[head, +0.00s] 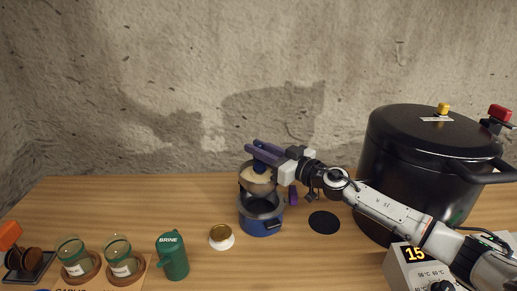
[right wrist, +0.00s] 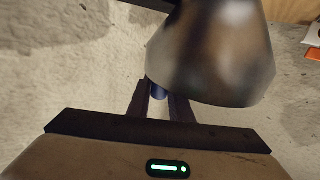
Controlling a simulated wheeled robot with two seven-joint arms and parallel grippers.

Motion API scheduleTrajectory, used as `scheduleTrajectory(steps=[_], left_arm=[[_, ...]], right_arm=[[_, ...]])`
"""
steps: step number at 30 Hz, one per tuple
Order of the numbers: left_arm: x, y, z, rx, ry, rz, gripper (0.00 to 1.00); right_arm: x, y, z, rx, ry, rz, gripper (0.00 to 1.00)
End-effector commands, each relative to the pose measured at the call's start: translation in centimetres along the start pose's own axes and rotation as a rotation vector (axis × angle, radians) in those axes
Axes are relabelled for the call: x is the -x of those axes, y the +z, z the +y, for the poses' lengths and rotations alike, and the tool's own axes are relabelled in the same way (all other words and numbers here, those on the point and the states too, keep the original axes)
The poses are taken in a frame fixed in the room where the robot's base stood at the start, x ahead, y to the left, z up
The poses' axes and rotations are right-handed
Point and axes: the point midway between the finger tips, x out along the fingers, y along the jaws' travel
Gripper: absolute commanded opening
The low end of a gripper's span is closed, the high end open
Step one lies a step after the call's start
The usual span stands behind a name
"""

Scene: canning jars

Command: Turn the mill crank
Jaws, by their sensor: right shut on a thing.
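The mill is a metal bowl (head: 257,187) with pale tan contents, at the centre of the table above a blue pot (head: 262,223). My right gripper (head: 262,152) reaches in from the right over the top of the bowl. In the right wrist view its two dark fingers (right wrist: 158,97) are shut on a small blue piece, apparently the crank's knob (right wrist: 158,96). The metal bowl (right wrist: 215,55) shows large and blurred just beyond them. The rest of the crank is hidden by the gripper. My left gripper is out of view.
A large black canner (head: 405,160) stands at right, behind my right arm, with a control box (head: 402,271) in front. A black disc (head: 324,222) and a gold-lidded jar (head: 221,237) flank the pot. A green brine jug (head: 172,257) and two glass jars (head: 73,258) stand at left.

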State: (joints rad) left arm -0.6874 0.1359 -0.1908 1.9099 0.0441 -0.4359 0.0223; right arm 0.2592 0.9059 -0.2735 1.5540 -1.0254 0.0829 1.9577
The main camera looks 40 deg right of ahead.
Motion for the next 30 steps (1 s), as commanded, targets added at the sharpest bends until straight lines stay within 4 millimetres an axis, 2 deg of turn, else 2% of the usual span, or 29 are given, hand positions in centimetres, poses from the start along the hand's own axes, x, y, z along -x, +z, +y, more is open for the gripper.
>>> scheduleTrajectory(steps=[8,14,23,30], left_arm=[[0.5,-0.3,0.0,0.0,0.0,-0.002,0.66],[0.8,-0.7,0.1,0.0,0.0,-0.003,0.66],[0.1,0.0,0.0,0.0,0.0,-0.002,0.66],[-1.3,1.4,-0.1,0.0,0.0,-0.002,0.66]], right_arm=[[0.3,-0.2,0.1,0.001,0.071,-0.001,0.0],[0.8,-0.1,0.4,-0.005,0.197,0.0,0.0],[2.1,0.4,1.0,-0.017,0.478,0.0,0.0],[3.2,0.6,1.3,-0.016,0.705,0.001,0.0]])
